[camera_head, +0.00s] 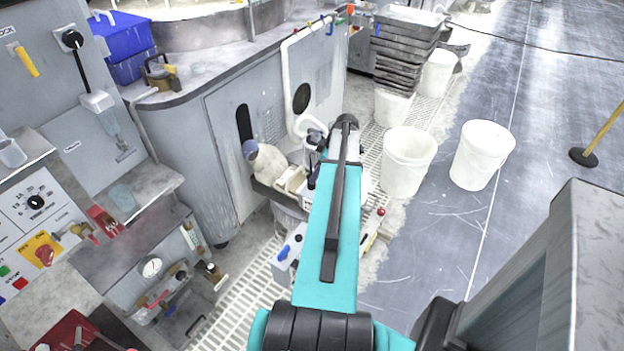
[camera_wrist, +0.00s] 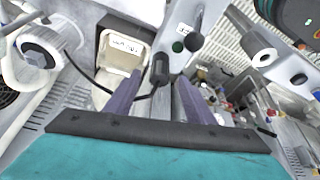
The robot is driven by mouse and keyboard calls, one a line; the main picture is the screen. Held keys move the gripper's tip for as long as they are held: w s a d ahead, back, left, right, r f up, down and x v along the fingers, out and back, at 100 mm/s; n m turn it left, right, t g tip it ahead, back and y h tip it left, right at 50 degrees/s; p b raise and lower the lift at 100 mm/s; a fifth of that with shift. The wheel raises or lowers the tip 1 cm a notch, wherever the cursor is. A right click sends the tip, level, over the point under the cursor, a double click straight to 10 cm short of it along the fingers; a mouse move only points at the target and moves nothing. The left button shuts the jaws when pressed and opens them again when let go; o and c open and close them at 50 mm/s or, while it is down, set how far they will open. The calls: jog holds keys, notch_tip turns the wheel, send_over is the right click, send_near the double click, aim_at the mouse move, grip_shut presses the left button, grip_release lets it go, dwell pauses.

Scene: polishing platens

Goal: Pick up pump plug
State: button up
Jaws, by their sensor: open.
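In the wrist view, my gripper (camera_wrist: 157,82) is open, with two grey-purple fingers pointing away from the camera. A black plug (camera_wrist: 160,66), which looks like the pump plug, shows between the fingertips, with a thin black cable running from it. I cannot tell how far the plug is from the fingers or whether they touch it. In the head view, my teal arm reaches out over the area by the grey cabinet. The gripper and the plug cannot be made out there.
A grey panel (camera_wrist: 182,28) with a green button and a black knob is near the plug. A pale container (camera_wrist: 118,58) with a label stands left of it. In the head view, white buckets (camera_head: 408,160) stand on the floor to the right, beside the grey cabinet (camera_head: 215,150).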

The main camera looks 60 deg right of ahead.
jog(key=shift+p+x, duration=0.3)
jog(key=shift+x, duration=1.4)
jog(key=c, duration=1.2)
jog(key=shift+o, duration=0.2)
jog(key=shift+r, duration=0.1)
jog(key=shift+r+b, duration=0.75)
jog(key=shift+r, duration=4.15)
